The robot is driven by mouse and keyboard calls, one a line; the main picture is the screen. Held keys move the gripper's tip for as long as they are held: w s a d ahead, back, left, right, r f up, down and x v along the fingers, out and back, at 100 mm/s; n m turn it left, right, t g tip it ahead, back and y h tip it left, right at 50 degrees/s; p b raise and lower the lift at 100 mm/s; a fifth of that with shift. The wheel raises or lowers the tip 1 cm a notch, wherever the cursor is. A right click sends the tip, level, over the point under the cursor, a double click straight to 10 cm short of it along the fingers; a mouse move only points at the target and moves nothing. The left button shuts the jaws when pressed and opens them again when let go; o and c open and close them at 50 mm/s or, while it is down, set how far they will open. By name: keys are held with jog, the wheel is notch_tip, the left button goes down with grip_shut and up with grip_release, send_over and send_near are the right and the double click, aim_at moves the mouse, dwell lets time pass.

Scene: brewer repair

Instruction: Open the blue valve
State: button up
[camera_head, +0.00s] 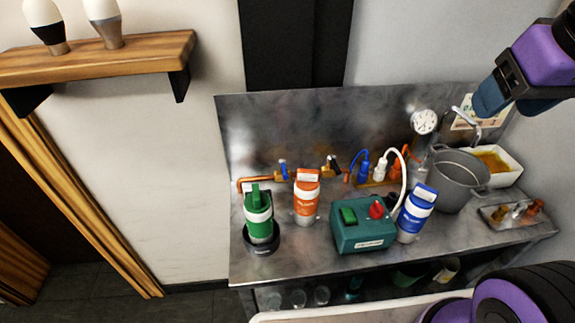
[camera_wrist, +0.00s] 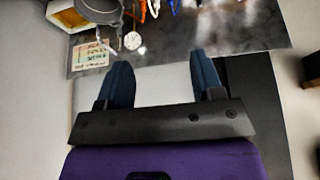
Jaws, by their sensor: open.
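A small blue valve handle (camera_head: 284,169) sits on the copper pipe (camera_head: 262,180) along the back of the metal bench, behind the green and orange bottles. I cannot tell the handle's exact angle at this size. My gripper (camera_head: 490,97) is at the upper right of the head view, high above the bench and well to the right of the valve. In the wrist view my gripper (camera_wrist: 162,76) has its two blue fingers spread apart with nothing between them. I cannot make out the blue valve for certain in the wrist view.
A green bottle (camera_head: 258,216), an orange bottle (camera_head: 306,198), a teal box (camera_head: 362,238) and a blue bottle (camera_head: 416,215) stand on the bench. Hose connectors (camera_head: 380,172), a gauge (camera_head: 424,121) and a grey pot (camera_head: 458,182) lie further right. A wooden shelf (camera_head: 95,60) hangs left.

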jog(key=w, duration=0.1)
jog(key=w+a+n, duration=0.1)
jog(key=w+n, duration=0.1)
jog(key=w, duration=0.1)
jog(key=shift+a+f+g+h, duration=0.2)
jog(key=shift+f+g+h, duration=0.1)
jog(key=shift+f, duration=0.1)
grip_shut()
jog(key=w+a+f+n+g+y, duration=0.2)
jog(key=w+a+f+n, duration=0.6)
jog(key=w+f, duration=0.2)
jog(key=w+a+f+n+g+y, duration=0.2)
jog(key=w+a+f+n, duration=0.5)
jog(key=w+f, duration=0.4)
jog(key=shift+w+a+n+g, duration=0.4)
jog(key=shift+w+n, duration=0.05)
jog(key=shift+n, duration=0.45)
jog(key=shift+r, duration=0.1)
